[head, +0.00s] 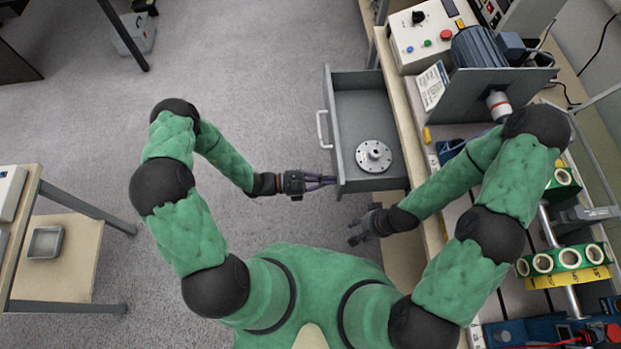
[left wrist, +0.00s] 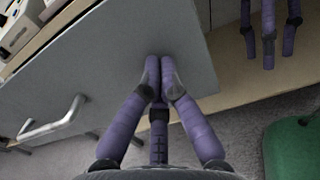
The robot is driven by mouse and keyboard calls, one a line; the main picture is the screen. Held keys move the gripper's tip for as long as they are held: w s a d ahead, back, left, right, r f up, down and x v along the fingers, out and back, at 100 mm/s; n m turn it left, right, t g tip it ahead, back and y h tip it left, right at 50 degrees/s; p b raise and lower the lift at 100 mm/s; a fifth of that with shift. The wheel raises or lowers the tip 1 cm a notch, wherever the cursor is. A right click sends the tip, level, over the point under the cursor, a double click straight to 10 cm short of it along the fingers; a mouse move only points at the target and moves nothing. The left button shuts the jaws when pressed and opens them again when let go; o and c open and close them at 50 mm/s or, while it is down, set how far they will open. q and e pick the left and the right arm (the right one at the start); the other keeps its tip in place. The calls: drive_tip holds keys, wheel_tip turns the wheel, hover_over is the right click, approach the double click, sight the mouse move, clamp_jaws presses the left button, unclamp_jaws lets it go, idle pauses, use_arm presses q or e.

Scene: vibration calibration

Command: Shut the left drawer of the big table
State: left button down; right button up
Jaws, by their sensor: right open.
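The left drawer (head: 345,100) is grey and stands pulled out from the left side of the big table (head: 395,75). Its front panel (left wrist: 120,70) fills much of the left wrist view, with a pale bar handle (left wrist: 55,120) at the left. My left gripper (head: 330,181) is shut, with fingertips together (left wrist: 160,68) at the end of the front panel away from the table's far end. It looks in contact or nearly so. My right gripper (head: 357,230) is open and empty, beside the drawer's near side; its fingers show in the left wrist view (left wrist: 268,30).
A round metal flange (head: 373,156) lies inside the drawer. A side table (head: 75,250) stands at the lower left. The floor left of the drawer is clear.

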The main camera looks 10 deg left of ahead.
use_arm(q)
drive_tip(key=p, duration=0.1)
hover_over(394, 174)
drive_tip(key=s, duration=0.3)
drive_tip(key=shift+s+a, duration=0.2)
drive_tip(key=shift+a, duration=0.25)
drive_tip(key=shift+w+d, duration=0.15)
drive_tip(key=shift+d, duration=0.2)
use_arm(e)
drive_tip(key=shift+a+r, duration=0.1)
drive_tip(key=shift+r, duration=0.7)
use_arm(q)
drive_tip(key=shift+r, duration=0.15)
drive_tip(key=shift+a, duration=0.5)
drive_tip(key=v, duration=0.5)
drive_tip(key=shift+s+a+p, duration=0.15)
drive_tip(key=shift+s+p, duration=0.1)
drive_tip(key=shift+p, duration=0.15)
drive_tip(key=p+v, duration=0.1)
drive_tip(key=v, duration=0.7)
drive_tip(key=shift+p, duration=0.3)
use_arm(e)
drive_tip(key=shift+s+a+r, duration=0.2)
drive_tip(key=shift+s+r, duration=0.25)
drive_tip(key=shift+r, duration=0.1)
drive_tip(key=shift+s+a+r, duration=0.15)
drive_tip(key=shift+s+r, duration=0.3)
drive_tip(key=shift+r, duration=0.05)
